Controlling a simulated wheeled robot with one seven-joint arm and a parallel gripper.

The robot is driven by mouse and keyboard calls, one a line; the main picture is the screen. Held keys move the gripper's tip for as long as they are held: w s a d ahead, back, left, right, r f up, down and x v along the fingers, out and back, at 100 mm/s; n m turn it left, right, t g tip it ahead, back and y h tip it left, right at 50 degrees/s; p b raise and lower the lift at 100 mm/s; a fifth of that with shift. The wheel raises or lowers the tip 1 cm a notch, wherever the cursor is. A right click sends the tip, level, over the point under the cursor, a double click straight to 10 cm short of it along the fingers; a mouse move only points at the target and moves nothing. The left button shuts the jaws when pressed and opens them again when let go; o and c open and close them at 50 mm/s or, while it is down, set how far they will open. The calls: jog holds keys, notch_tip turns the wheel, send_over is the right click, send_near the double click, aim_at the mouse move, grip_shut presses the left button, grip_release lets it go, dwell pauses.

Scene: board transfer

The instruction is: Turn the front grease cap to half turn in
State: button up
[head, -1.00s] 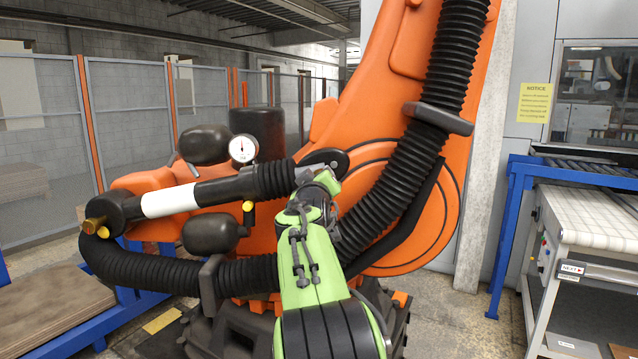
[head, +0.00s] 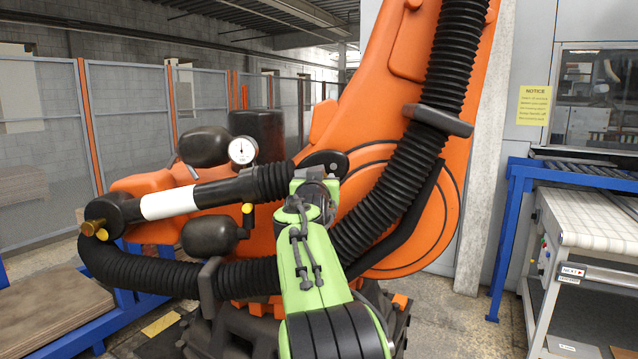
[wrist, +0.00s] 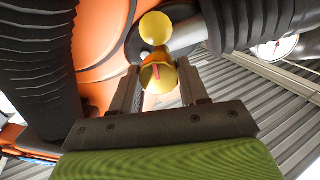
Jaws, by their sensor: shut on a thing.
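In the wrist view, a yellow grease cap (wrist: 160,79) with a red mark on its face sits between the two grey fingers of my gripper (wrist: 158,68). The fingers are shut on this cap, which I take as the front one. A second round yellow knob (wrist: 155,27) shows just beyond it. In the head view, my green wrist stands in front of the orange robot's joint and hides the held cap and my fingertips. The turn angle of the cap is hard to read.
The orange robot arm (head: 420,75) stands close, with a thick black ribbed hose (head: 375,210) beside my wrist. A white-banded black cylinder (head: 170,203) and a dial gauge (head: 243,150) are to the left. A blue-framed conveyor (head: 575,172) stands at the right.

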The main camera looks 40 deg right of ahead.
jog(key=shift+f, duration=0.25)
jog(key=o, duration=1.1)
jog(key=shift+r, duration=0.1)
jog(key=shift+c, duration=0.2)
jog(key=b+v, duration=0.1)
jog(key=v, duration=1.4)
jog(key=shift+s+a+b, duration=0.25)
jog(key=shift+s+b, duration=0.1)
